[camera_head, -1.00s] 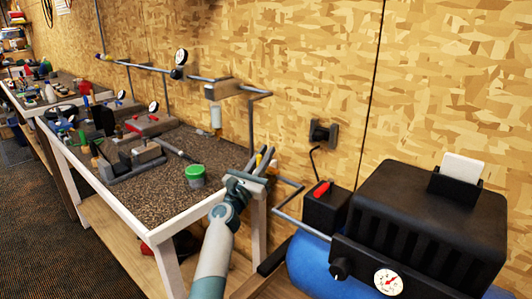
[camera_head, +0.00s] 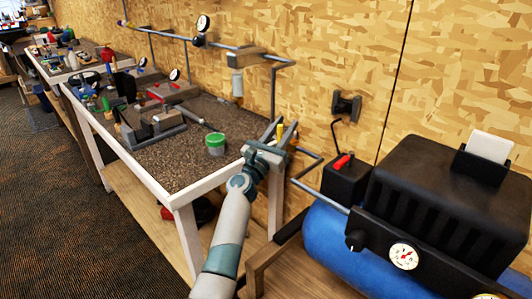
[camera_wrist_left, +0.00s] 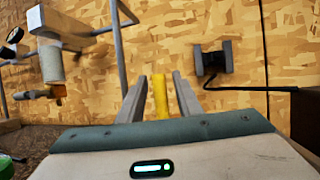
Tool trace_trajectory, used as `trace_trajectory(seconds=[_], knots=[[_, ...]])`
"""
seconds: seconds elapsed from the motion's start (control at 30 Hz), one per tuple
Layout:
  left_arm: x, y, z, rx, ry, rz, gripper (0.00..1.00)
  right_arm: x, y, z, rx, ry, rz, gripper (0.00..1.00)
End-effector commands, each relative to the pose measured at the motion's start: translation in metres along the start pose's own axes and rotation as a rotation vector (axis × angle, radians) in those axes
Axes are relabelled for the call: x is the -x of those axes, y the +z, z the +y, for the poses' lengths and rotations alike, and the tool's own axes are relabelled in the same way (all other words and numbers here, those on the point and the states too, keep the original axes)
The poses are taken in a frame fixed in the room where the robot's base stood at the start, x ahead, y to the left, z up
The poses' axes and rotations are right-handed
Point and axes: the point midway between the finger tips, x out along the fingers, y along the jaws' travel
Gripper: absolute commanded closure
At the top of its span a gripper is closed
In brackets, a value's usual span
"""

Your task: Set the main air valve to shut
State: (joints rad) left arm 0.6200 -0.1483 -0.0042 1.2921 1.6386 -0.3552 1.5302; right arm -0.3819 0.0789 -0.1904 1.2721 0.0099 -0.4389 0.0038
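A yellow lever (camera_head: 281,131), which I take to be the main air valve's handle, stands upright near the right end of the workbench, by the pipe. It also shows in the left wrist view (camera_wrist_left: 160,96), between my fingers. My left gripper (camera_head: 282,128) is around it, one finger on each side, with narrow gaps visible in the left wrist view (camera_wrist_left: 160,90). The fingers look open. The valve's body is hidden behind my gripper. My right gripper is in neither view.
A blue air tank (camera_head: 330,240) with a black compressor housing (camera_head: 440,200) stands at the right, with a red switch (camera_head: 342,161) and a gauge (camera_head: 403,256). The workbench (camera_head: 165,160) carries a green-lidded cup (camera_head: 215,144) and clamps. A wall pipe (camera_head: 225,46) runs above it.

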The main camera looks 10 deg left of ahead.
Motion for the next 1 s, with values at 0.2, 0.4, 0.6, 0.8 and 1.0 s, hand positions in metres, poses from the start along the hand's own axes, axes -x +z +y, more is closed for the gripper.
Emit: trace_trajectory(seconds=[0.2,0.4,0.6,0.8,1.0], knots=[[0.024,0.000,0.000,0.000,0.000,0.001,0.68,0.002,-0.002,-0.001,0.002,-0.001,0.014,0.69],[0.061,-0.001,0.000,0.000,0.001,0.002,0.68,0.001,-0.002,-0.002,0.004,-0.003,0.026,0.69],[0.102,-0.002,0.000,0.000,0.001,0.002,0.68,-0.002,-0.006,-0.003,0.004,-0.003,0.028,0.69],[0.139,-0.002,0.000,0.001,0.000,0.002,0.68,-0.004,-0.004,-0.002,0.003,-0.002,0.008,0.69],[0.161,-0.002,0.000,0.001,0.000,0.002,0.68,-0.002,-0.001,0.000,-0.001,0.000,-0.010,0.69]])
